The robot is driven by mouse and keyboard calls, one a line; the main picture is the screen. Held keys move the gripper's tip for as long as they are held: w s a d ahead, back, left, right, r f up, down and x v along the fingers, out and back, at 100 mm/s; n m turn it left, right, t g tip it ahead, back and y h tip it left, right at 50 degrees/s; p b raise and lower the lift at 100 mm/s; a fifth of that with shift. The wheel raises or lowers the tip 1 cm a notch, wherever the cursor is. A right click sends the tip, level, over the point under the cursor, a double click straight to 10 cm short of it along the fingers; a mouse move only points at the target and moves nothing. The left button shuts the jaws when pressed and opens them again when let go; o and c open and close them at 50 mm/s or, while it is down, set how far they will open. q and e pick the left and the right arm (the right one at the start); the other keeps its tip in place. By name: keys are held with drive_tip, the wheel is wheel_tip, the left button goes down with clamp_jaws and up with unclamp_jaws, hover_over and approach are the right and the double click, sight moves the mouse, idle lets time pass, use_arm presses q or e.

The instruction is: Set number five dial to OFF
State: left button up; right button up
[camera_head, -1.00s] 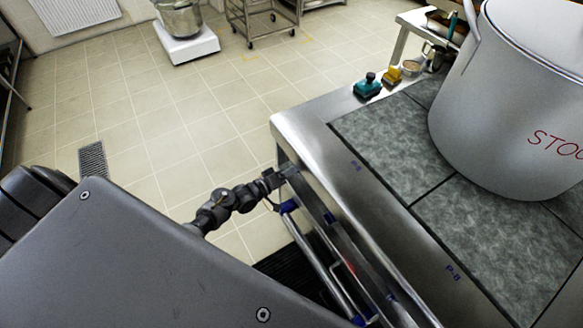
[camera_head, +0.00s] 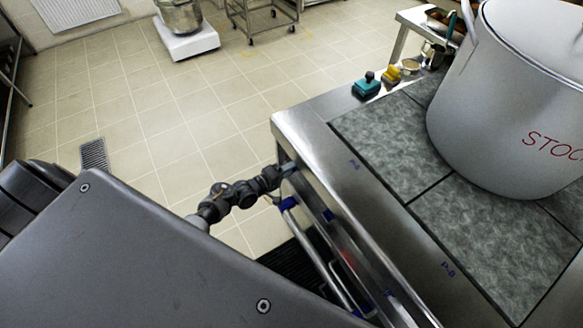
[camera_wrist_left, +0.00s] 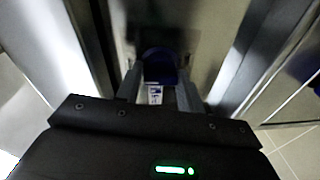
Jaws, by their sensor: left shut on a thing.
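My left gripper (camera_wrist_left: 160,92) is shut on a dark blue dial (camera_wrist_left: 159,62) on the stove's front panel, with the dial between its fingers. A small white label with dark marks shows just below the dial; I cannot read its number or the dial's setting. In the head view my left arm reaches to the left end of the stove's front, where the dial is hidden by the hand. The stove (camera_head: 300,140) has a steel rim with small blue markings beside the grey cooking plates. My right gripper is not in view.
A large stockpot (camera_head: 490,110) stands on the stove's plates. A teal block (camera_head: 367,88) and a yellow block (camera_head: 391,76) sit at the stove's far edge. A handle bar (camera_head: 318,262) runs along the front below the panel.

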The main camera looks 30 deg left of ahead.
use_arm(q)
drive_tip(key=o, duration=1)
drive_tip(key=shift+c, duration=0.2)
drive_tip(key=v, duration=1)
drive_tip(key=shift+s, duration=0.35)
drive_tip(key=shift+a, duration=0.1)
